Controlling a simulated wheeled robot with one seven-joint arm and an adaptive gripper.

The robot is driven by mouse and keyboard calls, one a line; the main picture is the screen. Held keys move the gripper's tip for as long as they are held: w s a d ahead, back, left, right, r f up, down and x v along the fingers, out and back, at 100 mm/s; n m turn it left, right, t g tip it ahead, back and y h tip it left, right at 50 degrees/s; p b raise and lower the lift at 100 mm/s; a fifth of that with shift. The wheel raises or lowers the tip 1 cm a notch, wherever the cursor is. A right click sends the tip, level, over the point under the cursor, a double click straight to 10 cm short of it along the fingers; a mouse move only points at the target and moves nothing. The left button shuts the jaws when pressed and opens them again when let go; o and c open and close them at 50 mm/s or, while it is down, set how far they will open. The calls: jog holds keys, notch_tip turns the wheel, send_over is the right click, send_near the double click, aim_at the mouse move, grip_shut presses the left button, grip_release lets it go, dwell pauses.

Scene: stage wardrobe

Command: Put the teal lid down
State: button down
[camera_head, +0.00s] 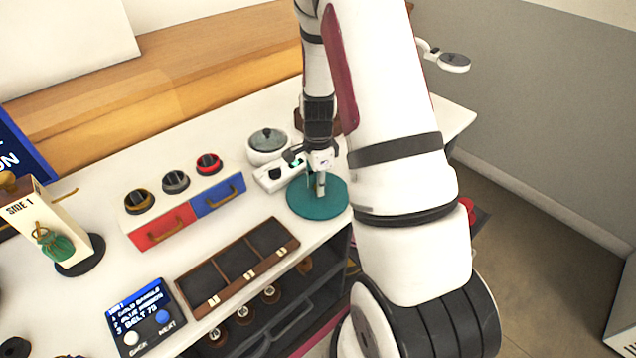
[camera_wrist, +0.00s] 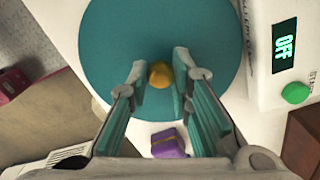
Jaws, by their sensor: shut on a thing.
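The teal lid (camera_head: 305,204) is a flat round disc at the front right part of the white counter. It fills the upper middle of the wrist view (camera_wrist: 110,45), with a yellow-gold knob (camera_wrist: 160,74) at its centre. My gripper (camera_head: 320,190) comes down from above onto the middle of the lid. In the wrist view my gripper's fingertips (camera_wrist: 160,77) are closed on the knob from both sides. I cannot tell whether the lid's underside touches the counter or hangs just above it.
A white device with an OFF display (camera_wrist: 285,45) and green button (camera_wrist: 295,93) stands close beside the lid. A purple block (camera_wrist: 168,143) lies near it. A lidded pot (camera_head: 268,148), a drawer unit (camera_head: 190,213) and a compartment tray (camera_head: 240,265) stand left of the lid.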

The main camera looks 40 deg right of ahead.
jog(key=c, duration=1.4)
grip_release()
jog(key=shift+f, duration=0.1)
jog(key=shift+c, duration=0.2)
jog(key=s+a+r+n+t, duration=0.1)
jog(key=a+r+n, duration=0.2)
jog(key=r, duration=0.7)
jog(key=s+a+r+n, duration=0.15)
jog(key=a+r, duration=0.25)
jog(key=r, duration=0.7)
jog(key=s+a+r+n+t, duration=0.1)
jog(key=s+a+r+n, duration=0.4)
jog(key=s+n, duration=0.4)
jog(key=s+a+r+n+t, duration=0.1)
jog(key=s+a+r+n, duration=0.4)
jog(key=s, duration=0.6)
jog(key=a+n, duration=0.2)
jog(key=n, duration=0.1)
jog(key=shift+a+n+p, duration=0.3)
jog(key=shift+n+p, duration=0.05)
